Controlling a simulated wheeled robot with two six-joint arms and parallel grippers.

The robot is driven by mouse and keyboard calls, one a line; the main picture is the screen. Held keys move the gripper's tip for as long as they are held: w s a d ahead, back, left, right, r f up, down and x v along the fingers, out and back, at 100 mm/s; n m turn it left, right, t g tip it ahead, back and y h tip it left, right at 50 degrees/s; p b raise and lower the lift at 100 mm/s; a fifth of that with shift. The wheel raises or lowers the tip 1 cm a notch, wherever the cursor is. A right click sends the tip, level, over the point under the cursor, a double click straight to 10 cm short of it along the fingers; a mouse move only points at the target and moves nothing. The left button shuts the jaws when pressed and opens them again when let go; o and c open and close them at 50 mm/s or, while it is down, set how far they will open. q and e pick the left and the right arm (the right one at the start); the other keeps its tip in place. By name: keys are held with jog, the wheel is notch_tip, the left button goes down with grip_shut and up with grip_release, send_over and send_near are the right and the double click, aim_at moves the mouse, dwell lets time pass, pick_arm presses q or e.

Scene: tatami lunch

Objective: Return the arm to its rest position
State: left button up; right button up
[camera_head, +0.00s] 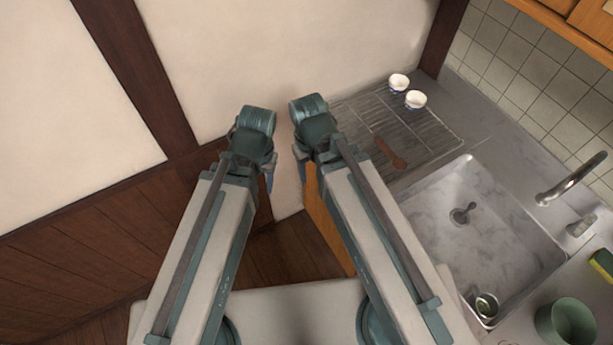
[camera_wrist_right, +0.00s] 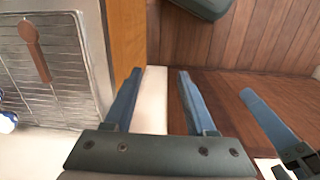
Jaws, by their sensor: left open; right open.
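My left gripper (camera_head: 270,179) is at the end of the left arm, in front of the wall; only part of a finger shows in the head view. My right gripper is open and empty in the right wrist view (camera_wrist_right: 154,100), its two blue fingers apart. In the head view its fingers are mostly hidden behind my right arm. Both arms reach forward side by side, with their ends close together but apart. A finger of my left gripper (camera_wrist_right: 268,112) also shows at the right of the wrist view.
A sink (camera_head: 480,225) with a faucet (camera_head: 572,180) is on the right. A drying rack (camera_head: 440,137) holds two small bowls (camera_head: 398,83) and a brown wooden utensil (camera_head: 391,153). A green cup (camera_head: 566,322) and a yellow-green sponge (camera_head: 602,262) are at lower right. The counter's wooden side is close to my right arm.

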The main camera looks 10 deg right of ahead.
jog(key=shift+s+a, duration=0.95)
jog(key=shift+s, duration=0.05)
notch_tip(320, 180, down, 4)
jog(key=b, duration=0.3)
jog(key=shift+r+b, duration=0.2)
jog(key=shift+b, duration=0.1)
jog(key=shift+c, duration=0.5)
jog(key=shift+d, duration=0.15)
